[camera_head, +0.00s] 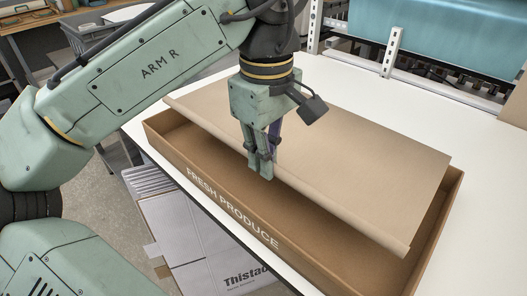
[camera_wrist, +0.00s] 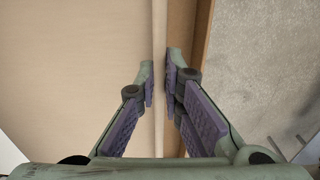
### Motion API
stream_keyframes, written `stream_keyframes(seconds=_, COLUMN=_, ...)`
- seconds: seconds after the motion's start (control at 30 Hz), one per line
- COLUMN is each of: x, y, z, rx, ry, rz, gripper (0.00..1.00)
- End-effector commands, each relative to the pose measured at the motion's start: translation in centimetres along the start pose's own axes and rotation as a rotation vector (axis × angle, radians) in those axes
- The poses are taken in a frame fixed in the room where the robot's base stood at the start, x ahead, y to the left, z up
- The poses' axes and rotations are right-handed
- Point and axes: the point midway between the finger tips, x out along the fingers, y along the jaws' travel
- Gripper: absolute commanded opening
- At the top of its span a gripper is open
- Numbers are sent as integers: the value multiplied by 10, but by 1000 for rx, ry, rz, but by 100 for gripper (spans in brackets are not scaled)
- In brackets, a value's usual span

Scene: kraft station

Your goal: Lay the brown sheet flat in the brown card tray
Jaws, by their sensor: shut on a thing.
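The brown sheet (camera_head: 355,150) is a large, flat, stiff-looking piece with a curled near edge. It lies over the brown card tray (camera_head: 290,255), which has "FRESH PRODUCE" printed on its front wall. My gripper (camera_head: 262,172) is shut on the sheet's near edge, about midway along it. In the head view the near edge is above the tray's inside, and the sheet's right corner stands clear of the tray floor. In the wrist view the sheet (camera_wrist: 75,70) fills the left, with its edge between my fingertips (camera_wrist: 162,80). The tray's far wall is hidden under the sheet.
The tray stands on a white table (camera_head: 350,80), near its front edge. A blue roll (camera_head: 430,25) on a metal rack stands at the back right. Below the table is a white printed box (camera_head: 215,245). White table surface is free behind the tray.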

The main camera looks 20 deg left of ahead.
Motion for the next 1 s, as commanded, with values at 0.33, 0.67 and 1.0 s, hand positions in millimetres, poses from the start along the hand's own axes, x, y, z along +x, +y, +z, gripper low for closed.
stream_keyframes(seconds=0.33, x=11, y=0, z=0, rx=0, ry=0, rz=0, gripper=0)
stream_keyframes(seconds=0.67, x=28, y=0, z=0, rx=1, ry=1, rz=1, gripper=0)
stream_keyframes(seconds=1.0, x=45, y=0, z=0, rx=1, ry=1, rz=0, gripper=0)
